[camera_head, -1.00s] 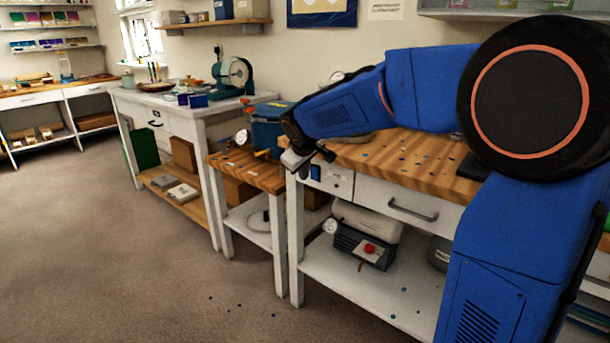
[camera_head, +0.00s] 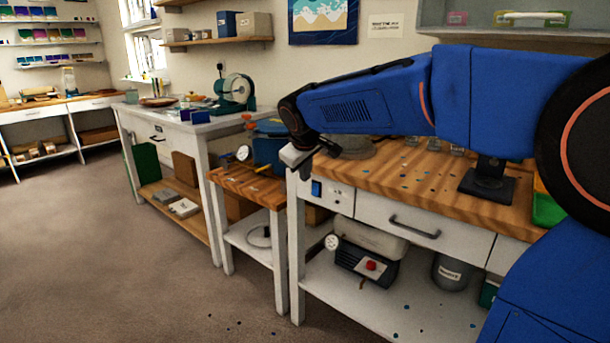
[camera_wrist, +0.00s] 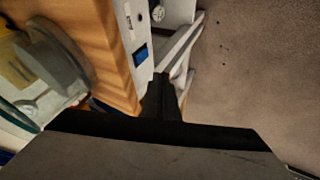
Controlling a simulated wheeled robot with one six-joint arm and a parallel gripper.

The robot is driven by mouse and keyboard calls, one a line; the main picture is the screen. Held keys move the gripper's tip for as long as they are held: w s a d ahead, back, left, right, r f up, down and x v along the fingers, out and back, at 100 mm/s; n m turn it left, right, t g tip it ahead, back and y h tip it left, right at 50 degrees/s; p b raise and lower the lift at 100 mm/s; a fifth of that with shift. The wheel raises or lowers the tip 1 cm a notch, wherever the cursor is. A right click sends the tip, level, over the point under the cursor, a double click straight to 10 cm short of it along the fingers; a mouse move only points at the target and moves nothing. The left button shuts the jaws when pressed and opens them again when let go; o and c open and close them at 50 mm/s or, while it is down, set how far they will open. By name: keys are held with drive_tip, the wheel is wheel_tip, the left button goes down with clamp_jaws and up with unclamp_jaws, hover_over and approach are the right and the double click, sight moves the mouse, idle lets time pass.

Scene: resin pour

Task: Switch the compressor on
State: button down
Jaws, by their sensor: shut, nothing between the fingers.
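A machine with a pale tank and dark body (camera_head: 352,262), which looks like the compressor, stands on the shelf under the wooden-topped bench. It has a red button (camera_head: 371,265) on its front and a round gauge (camera_head: 332,242) at its left. A blue switch (camera_head: 317,188) is set in a pale panel on the bench front; it also shows in the wrist view (camera_wrist: 141,54). My gripper (camera_head: 300,160) is shut and empty at the bench's left front corner, just above and left of the switch. In the wrist view its dark fingers (camera_wrist: 164,98) are near the panel, apart from the switch.
The bench top (camera_head: 420,180) lies beside and below my forearm. A drawer handle (camera_head: 414,228) sticks out to the right of the panel. A lower wooden table (camera_head: 250,187) with a blue pot (camera_head: 268,150) adjoins on the left.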

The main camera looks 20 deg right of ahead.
sight(313, 190)
drive_tip(key=shift+s+a+f, duration=0.15)
drive_tip(key=shift+f, duration=0.55)
drive_tip(key=shift+w+d+f, duration=0.8)
drive_tip(key=shift+w+f, duration=0.5)
drive_tip(key=shift+f, duration=0.15)
drive_tip(key=shift+w+d+f, duration=0.8)
drive_tip(key=shift+w+f, duration=0.5)
drive_tip(key=shift+f, duration=0.15)
drive_tip(key=shift+w+d+f, duration=0.8)
drive_tip(key=shift+w+f, duration=0.5)
drive_tip(key=shift+f, duration=0.15)
drive_tip(key=shift+d, duration=0.1)
